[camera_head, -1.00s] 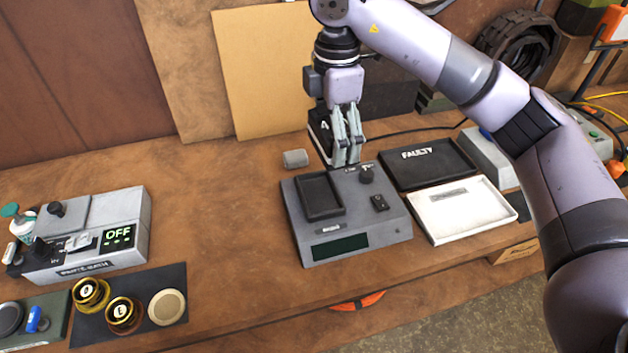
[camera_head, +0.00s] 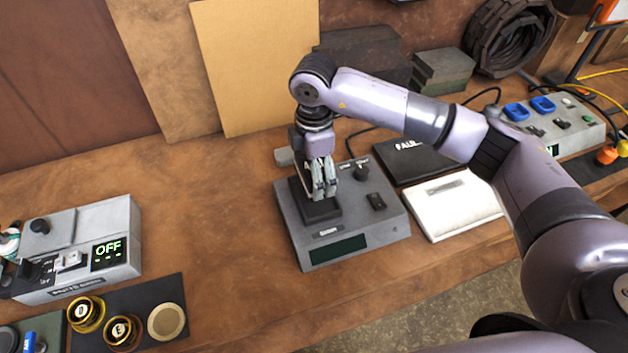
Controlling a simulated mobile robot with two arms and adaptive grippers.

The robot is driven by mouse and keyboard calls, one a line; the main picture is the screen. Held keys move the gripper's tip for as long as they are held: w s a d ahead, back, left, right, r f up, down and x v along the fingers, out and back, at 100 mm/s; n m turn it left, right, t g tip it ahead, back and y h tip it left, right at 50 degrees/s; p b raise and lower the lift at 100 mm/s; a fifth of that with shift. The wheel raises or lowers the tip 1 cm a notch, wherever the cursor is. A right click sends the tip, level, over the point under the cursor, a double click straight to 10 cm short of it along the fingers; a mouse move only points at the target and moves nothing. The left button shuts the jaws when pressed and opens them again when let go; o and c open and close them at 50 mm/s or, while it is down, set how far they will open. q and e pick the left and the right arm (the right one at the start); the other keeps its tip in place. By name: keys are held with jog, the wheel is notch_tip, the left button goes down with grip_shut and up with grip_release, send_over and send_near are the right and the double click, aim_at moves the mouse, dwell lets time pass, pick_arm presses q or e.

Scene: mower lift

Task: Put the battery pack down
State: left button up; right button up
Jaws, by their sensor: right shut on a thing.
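The dark battery pack (camera_head: 316,210) is at the rectangular recess on top of the grey tester box (camera_head: 385,228), left of the tester's knob. My right gripper (camera_head: 323,195) points down and is shut on the pack. The fingers hide part of the pack and the recess. I cannot tell whether the pack rests on the recess floor. The tester's dark display is on its front. My left gripper is not in view.
A black tray marked faulty (camera_head: 425,160), partly hidden by my arm, and a white tray (camera_head: 455,207) lie right of the tester. A grey cylinder (camera_head: 284,156) lies behind it. A grey unit reading OFF (camera_head: 90,245) stands left. The bench between is clear.

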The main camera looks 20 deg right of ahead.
jog(key=shift+f, duration=0.6)
notch_tip(320, 180, down, 3)
jog(key=shift+f+p, duration=0.2)
jog(key=shift+p, duration=0.35)
jog(key=shift+f, duration=0.6)
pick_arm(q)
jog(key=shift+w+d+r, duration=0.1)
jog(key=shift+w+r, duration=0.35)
pick_arm(e)
jog(key=o, duration=1.6)
